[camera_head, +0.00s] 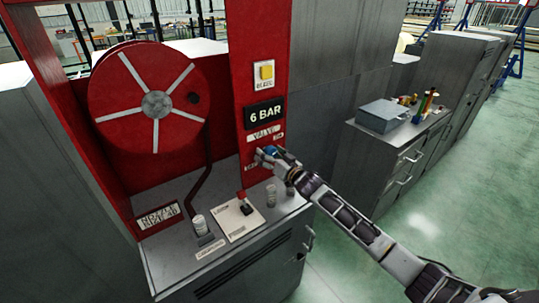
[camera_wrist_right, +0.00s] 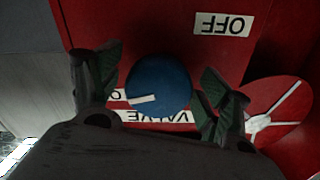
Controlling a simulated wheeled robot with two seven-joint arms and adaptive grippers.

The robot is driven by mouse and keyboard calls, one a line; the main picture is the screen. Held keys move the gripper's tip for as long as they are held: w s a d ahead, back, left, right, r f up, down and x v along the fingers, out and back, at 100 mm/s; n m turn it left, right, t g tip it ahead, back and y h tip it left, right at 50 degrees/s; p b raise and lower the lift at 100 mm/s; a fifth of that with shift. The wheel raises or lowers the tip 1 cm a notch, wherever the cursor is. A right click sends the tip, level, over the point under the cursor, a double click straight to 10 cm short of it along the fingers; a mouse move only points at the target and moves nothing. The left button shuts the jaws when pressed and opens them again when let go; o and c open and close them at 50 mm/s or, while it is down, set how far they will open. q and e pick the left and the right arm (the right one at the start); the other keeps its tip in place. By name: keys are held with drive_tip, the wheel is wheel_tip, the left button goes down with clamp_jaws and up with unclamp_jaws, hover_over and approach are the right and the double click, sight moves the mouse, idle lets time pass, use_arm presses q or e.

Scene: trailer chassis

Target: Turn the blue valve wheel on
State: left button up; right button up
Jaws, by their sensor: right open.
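The blue valve wheel (camera_wrist_right: 158,86) is mounted on the red panel and shows as a round knob with a white pointer mark in the right wrist view. In the head view the blue wheel (camera_head: 271,150) is partly covered by my right gripper (camera_head: 268,160), below the VALVE label (camera_head: 264,133). My right gripper (camera_wrist_right: 155,90) is open, with one finger on each side of the wheel. I cannot tell whether the fingers touch it. An OFF label (camera_wrist_right: 224,24) sits on the panel, upside down in the wrist view. My left gripper is not in view.
A red hose reel (camera_head: 150,98) with white spokes hangs left of the panel. Another cabinet with a grey box (camera_head: 382,116) stands to the right. Green floor is clear at right.

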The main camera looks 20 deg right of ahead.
drive_tip(key=c, duration=1)
drive_tip(key=shift+n, duration=0.6)
drive_tip(key=o, duration=1)
drive_tip(key=shift+s+d, duration=0.1)
drive_tip(key=shift+s, duration=0.1)
drive_tip(key=v, duration=1.1)
drive_tip(key=shift+s, duration=0.3)
drive_tip(key=shift+d+r, duration=0.1)
